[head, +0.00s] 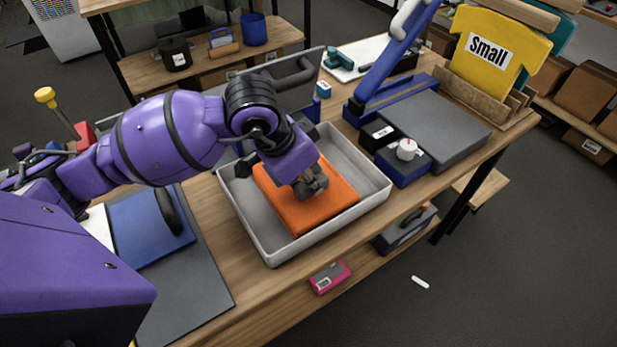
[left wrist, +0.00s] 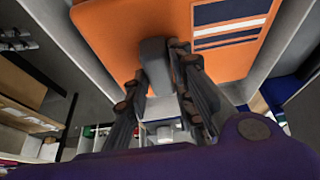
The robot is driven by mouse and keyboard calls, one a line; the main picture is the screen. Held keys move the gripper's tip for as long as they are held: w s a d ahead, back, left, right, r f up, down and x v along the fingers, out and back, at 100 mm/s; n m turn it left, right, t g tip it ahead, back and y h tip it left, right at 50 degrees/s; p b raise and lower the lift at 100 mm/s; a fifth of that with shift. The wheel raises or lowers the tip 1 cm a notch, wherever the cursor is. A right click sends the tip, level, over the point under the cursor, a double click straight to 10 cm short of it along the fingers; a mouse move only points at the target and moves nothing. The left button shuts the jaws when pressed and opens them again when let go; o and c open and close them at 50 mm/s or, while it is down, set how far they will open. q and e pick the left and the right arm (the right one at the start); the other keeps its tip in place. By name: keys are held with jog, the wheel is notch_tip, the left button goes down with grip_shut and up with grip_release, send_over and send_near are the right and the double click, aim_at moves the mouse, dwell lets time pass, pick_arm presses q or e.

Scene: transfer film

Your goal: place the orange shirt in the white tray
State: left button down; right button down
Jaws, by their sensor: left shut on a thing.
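The folded orange shirt (head: 331,197) lies flat inside the white tray (head: 272,254), within its walls. My left gripper (head: 311,187) reaches down over the shirt and is shut on it near its middle. In the left wrist view the shirt (left wrist: 110,35) fills the upper middle, with dark and white stripes at its right. The fingers (left wrist: 165,75) press against the shirt there; the exact pinch is hidden. The tray wall (left wrist: 285,40) shows beside the shirt. My right gripper is in neither view.
Right of the tray stand a blue box (head: 404,168) with a small white object on top and a grey-topped heat press (head: 435,130). A yellow "Small" shirt (head: 497,50) stands in a wooden rack. A blue sheet (head: 148,228) on a dark mat lies left of the tray.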

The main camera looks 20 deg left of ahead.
pick_arm(q)
jog(key=shift+f, duration=0.25)
jog(key=c, duration=1.5)
grip_release()
jog(key=shift+r, duration=0.1)
jog(key=shift+r, duration=0.45)
jog(key=v, duration=1.1)
jog(key=shift+s+a+r, duration=0.1)
jog(key=shift+s+r, duration=0.05)
jog(key=shift+r, duration=0.1)
jog(key=shift+f, duration=0.1)
